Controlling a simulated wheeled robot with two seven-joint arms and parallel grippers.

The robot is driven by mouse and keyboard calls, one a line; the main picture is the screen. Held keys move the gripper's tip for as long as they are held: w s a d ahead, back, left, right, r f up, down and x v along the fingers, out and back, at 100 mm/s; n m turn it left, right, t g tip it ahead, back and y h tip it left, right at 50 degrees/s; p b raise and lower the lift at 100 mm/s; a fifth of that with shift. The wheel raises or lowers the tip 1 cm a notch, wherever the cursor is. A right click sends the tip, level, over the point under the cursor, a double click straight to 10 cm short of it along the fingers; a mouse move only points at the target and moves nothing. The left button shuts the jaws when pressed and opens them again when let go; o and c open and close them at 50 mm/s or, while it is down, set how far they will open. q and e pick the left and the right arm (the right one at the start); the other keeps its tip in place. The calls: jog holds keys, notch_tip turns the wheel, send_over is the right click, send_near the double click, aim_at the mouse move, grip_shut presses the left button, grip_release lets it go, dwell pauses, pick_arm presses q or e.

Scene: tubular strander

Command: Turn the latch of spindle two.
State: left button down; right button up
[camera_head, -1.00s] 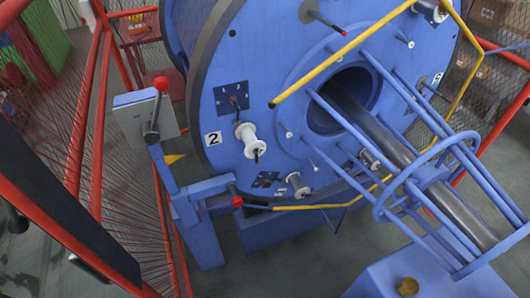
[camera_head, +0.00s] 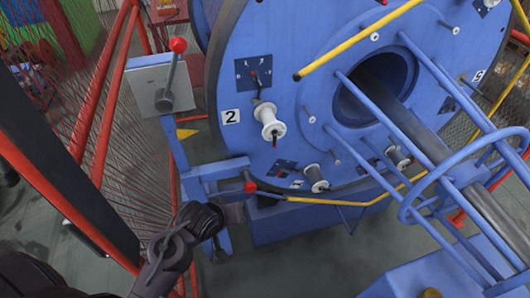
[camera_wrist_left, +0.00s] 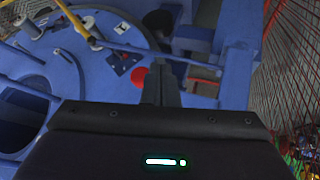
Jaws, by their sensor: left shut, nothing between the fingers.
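The "2" label (camera_head: 230,116) is on the blue disc face, left of a white spindle spool (camera_head: 269,120) with a dark, red-tipped pin. A small dark plate with digits and a pointer (camera_head: 254,74) sits above the spool; which part is the latch I cannot tell for sure. My left gripper (camera_head: 240,210) is at lower left, below the spool and apart from it, near a red-knobbed lever (camera_head: 250,187). In the left wrist view its fingers (camera_wrist_left: 159,72) are shut and empty, beside the red knob (camera_wrist_left: 140,75). My right gripper is out of view.
A grey box with a red-knobbed lever (camera_head: 165,82) stands left of the disc. Yellow rods (camera_head: 345,40) and blue cage bars (camera_head: 430,135) cross the right side. Red frame bars (camera_head: 105,95) and wire mesh stand at left. Floor shows below the disc.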

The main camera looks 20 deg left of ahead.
aim_at(275, 140)
pick_arm(q)
jog(key=w+a+r+n+t+h, duration=0.2)
jog(key=w+r+n+t+h, duration=0.2)
jog(key=w+r+n+t, duration=0.7)
jog(key=w+d+f+n+g+p, duration=0.1)
jog(key=w+d+n+g, duration=0.1)
jog(key=w+d, duration=0.3)
jog(key=shift+w+d+f+g+p, duration=0.3)
jog(key=shift+d+g+p, duration=0.1)
jog(key=shift+g, duration=0.4)
jog(key=shift+r, duration=0.1)
